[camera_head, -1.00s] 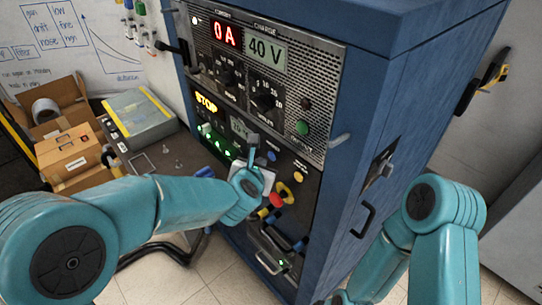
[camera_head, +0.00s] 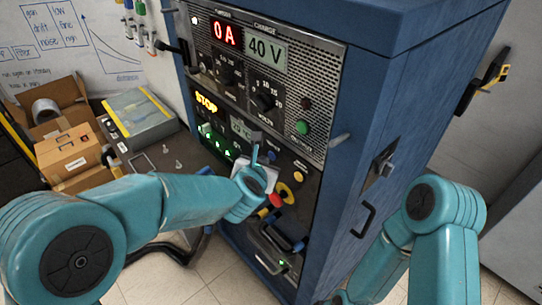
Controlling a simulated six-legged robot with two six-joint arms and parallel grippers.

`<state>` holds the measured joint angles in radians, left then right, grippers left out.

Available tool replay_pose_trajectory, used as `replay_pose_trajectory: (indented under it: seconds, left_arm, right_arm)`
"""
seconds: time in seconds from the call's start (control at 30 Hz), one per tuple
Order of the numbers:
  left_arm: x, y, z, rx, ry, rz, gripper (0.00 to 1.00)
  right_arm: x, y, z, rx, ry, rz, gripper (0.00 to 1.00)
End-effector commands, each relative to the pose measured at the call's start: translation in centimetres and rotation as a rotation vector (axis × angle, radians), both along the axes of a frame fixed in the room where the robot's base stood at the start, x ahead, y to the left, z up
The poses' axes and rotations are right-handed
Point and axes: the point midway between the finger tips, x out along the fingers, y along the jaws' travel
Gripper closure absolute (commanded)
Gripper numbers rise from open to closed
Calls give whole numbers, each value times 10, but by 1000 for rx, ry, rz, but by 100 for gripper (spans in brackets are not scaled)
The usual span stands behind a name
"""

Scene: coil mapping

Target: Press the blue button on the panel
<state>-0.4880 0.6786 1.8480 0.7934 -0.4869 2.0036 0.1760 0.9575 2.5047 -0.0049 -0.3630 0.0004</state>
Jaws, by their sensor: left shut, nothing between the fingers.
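The panel (camera_head: 312,171) is the front of a tall blue cabinet. A small blue button (camera_head: 271,156) shows on its lower part, just right of my left gripper's fingertips. My left gripper (camera_head: 255,152) is shut and empty, pointing up in front of the panel. I cannot tell whether its tips touch the panel. The gripper and wrist hide part of the panel behind them. My right arm (camera_head: 440,215) is at the lower right, beside the cabinet; its gripper is out of view.
A yellow button (camera_head: 298,176), a larger yellow knob (camera_head: 286,193) and a red part (camera_head: 275,201) sit near my left gripper. Above are a green button (camera_head: 302,128), dials and displays reading 0 A and 40 V. Cardboard boxes (camera_head: 70,152) and a grey case (camera_head: 139,119) stand at left.

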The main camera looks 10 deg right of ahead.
Motion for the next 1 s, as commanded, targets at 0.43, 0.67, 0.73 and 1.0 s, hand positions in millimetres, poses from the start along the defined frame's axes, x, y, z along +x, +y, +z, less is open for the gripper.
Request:
replay_pose_trajectory:
  seconds: [0.43, 0.67, 0.73, 1.0]
  left_arm:
    - [2, -3, 0, -1, 0, 0, 100]
    - [4, -5, 0, 0, 0, 0, 100]
    - [4, -6, 0, 0, 0, 0, 100]
    - [5, -7, 0, 0, -1, 0, 100]
  right_arm:
    - [0, 0, 1, 0, 0, 0, 13]
    - [0, 0, 1, 0, 0, 0, 13]
    - [0, 0, 1, 0, 0, 0, 13]
    - [0, 0, 1, 0, 0, 0, 13]
